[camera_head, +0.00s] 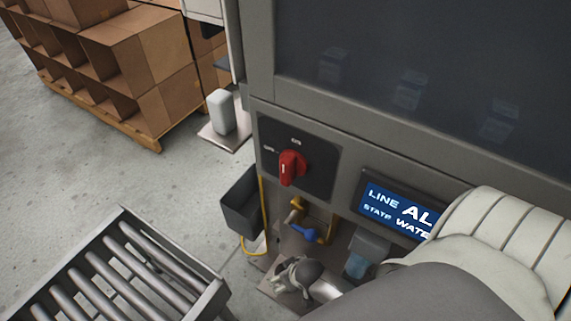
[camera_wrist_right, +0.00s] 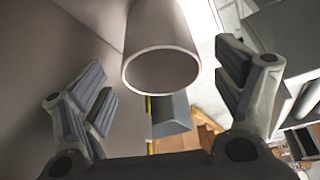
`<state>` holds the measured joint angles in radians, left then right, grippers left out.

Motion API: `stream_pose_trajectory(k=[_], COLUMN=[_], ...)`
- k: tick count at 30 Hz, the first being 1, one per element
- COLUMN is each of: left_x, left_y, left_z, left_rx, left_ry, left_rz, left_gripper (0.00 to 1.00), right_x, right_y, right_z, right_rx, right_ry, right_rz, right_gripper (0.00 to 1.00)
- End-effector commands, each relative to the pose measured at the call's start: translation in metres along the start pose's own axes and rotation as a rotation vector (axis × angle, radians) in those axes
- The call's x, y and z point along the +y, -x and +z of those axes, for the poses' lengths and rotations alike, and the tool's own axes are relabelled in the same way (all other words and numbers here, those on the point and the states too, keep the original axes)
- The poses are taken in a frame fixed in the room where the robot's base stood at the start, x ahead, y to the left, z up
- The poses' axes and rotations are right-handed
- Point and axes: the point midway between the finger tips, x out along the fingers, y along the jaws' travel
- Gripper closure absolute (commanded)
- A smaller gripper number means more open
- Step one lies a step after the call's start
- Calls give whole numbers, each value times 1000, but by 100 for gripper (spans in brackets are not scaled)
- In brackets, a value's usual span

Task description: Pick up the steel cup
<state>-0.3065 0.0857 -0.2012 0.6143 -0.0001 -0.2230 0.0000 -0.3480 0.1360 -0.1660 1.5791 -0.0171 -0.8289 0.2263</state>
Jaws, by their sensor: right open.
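In the right wrist view the steel cup (camera_wrist_right: 160,45) is a plain pale grey cylinder at the upper middle. Its round open rim faces my camera, and its far end runs out of the top of the picture. My right gripper (camera_wrist_right: 168,88) is open, with one finger on each side of the cup and a visible gap to both. In the head view my right gripper (camera_head: 292,274) is low near the machine's base, partly covered by my arm. I cannot clearly pick out the cup there. My left gripper is not in view.
The machine front has a red rotary switch (camera_head: 290,166) and a lit screen (camera_head: 400,209). Below are a blue lever (camera_head: 304,233), a yellow pipe and a dark bin (camera_head: 242,205). A roller conveyor (camera_head: 125,270) stands at lower left. Cardboard boxes (camera_head: 145,65) are behind.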

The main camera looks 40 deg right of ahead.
Motion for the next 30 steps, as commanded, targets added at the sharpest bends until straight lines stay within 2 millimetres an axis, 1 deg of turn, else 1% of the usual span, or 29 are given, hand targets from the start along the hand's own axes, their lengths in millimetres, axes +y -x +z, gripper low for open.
stream_pose_trajectory(k=[1, 2, 5, 8, 14, 15, 18, 21, 28, 30], left_x=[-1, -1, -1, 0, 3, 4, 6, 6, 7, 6], left_y=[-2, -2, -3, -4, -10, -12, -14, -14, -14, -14], left_z=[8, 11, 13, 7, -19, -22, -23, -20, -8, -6], left_rx=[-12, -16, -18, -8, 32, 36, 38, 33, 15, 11], left_ry=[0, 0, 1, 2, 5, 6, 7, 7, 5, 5], left_rz=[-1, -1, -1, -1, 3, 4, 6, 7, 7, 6], left_gripper=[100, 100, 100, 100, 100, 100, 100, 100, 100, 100], right_x=[0, 0, 0, 0, -2, -2, -2, -2, -2, -2], right_y=[-6, -8, -13, -20, -46, -52, -60, -64, -64, -64], right_z=[0, 0, 0, -1, -2, -1, -1, -2, -2, -1], right_rx=[0, 0, 1, 0, 0, 0, 0, 1, 1, 1], right_ry=[0, 0, 1, 1, 1, 1, 1, 0, 0, 0], right_rz=[0, 0, 0, 0, 0, 0, 0, 0, 0, 0], right_gripper=[14, 14, 14, 14, 14, 14, 14, 14, 14, 23])
